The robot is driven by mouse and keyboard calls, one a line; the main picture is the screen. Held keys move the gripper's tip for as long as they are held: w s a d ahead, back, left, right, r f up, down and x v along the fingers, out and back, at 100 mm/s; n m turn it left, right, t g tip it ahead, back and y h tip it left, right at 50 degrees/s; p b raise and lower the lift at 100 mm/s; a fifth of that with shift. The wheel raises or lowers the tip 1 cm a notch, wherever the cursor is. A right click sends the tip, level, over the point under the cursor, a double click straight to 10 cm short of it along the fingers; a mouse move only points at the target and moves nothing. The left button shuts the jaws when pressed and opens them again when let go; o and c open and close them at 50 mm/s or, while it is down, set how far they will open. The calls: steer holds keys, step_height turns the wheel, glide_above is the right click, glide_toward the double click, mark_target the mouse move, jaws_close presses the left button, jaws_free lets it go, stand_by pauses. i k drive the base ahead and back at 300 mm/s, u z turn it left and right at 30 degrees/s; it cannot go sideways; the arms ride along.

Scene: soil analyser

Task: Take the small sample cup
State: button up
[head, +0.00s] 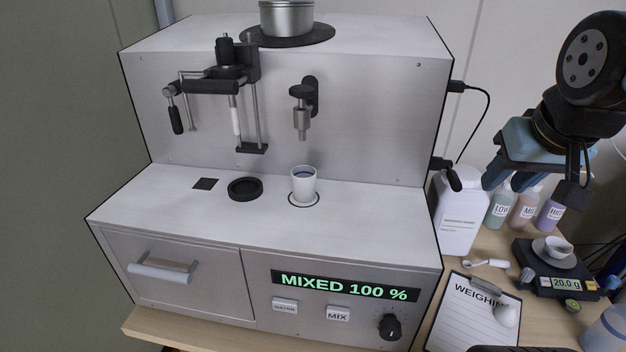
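A small white cup (303,186) with liquid inside stands upright on the analyser's (180,290) lower deck, on a dark-ringed spot under a metal nozzle (302,120). A second small white cup or bowl (553,250) sits on the black scale (535,268) at the right. I cannot tell for certain which one is the sample cup. My gripper (531,190) hangs at the right, in front of the bottles. Its fingers are spread apart with nothing visible between them. It is well away from the cup on the analyser.
A black round ring (245,189) lies left of the cup. A lever mechanism (225,85) juts from the analyser's front. A white jug (458,210) and labelled bottles stand right of it. A clipboard (470,315) lies in front. The scale reads 20.0 g; the display (345,286) reads MIXED 100 %.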

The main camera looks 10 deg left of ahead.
mark_target(304, 184)
steer(key=z, duration=1.3)
steer(key=k, duration=2.35)
steer(key=u, duration=0.75)
steer(key=i, duration=1)
steer(key=z, duration=0.1)
